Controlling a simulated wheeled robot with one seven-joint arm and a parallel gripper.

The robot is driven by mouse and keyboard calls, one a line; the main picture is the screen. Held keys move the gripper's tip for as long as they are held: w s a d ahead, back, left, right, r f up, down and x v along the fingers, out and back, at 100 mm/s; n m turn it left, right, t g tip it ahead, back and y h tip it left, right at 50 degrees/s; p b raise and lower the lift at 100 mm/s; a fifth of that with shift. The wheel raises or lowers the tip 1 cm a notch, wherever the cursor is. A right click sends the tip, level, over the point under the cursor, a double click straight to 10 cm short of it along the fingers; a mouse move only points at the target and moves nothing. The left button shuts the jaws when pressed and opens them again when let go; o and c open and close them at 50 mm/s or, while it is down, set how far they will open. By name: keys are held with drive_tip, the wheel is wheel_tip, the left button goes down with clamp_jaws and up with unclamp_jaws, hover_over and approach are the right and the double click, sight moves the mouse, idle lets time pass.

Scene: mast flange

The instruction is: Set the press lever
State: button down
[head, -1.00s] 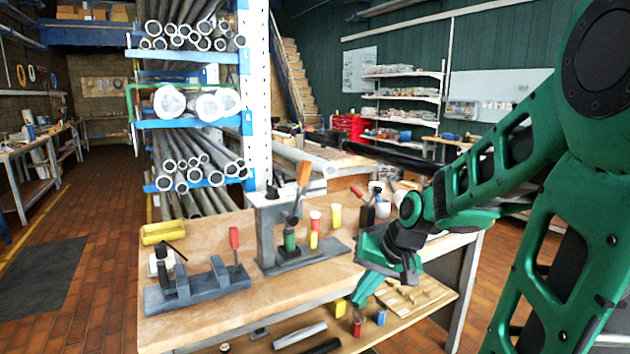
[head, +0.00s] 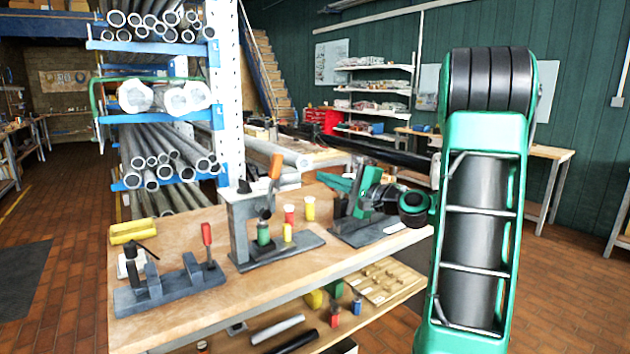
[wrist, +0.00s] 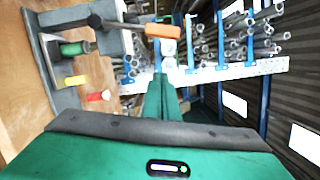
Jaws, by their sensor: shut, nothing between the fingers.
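The press (head: 240,228) is a grey frame on a flat base on the bench. Its lever has an orange handle (head: 276,166) that points up, leaning slightly. A green cylinder (head: 263,233) sits under the press head and a yellow one (head: 287,232) stands on the base. My gripper (head: 322,179) is shut and empty, to the right of the orange handle and apart from it. In the wrist view the shut green fingers (wrist: 160,85) point towards the rack, and the orange handle (wrist: 163,31) crosses just beyond their tips. The press body also shows at upper left.
Another dark fixture (head: 352,232) stands below my gripper. A pipe rack (head: 228,90) rises behind.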

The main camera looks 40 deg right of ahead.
sight(271, 185)
drive_tip(key=w+a+r, duration=0.1)
drive_tip(key=w+a, duration=0.5)
drive_tip(key=w, duration=0.3)
drive_tip(key=shift+r, duration=0.35)
drive_tip(key=shift+a, duration=0.1)
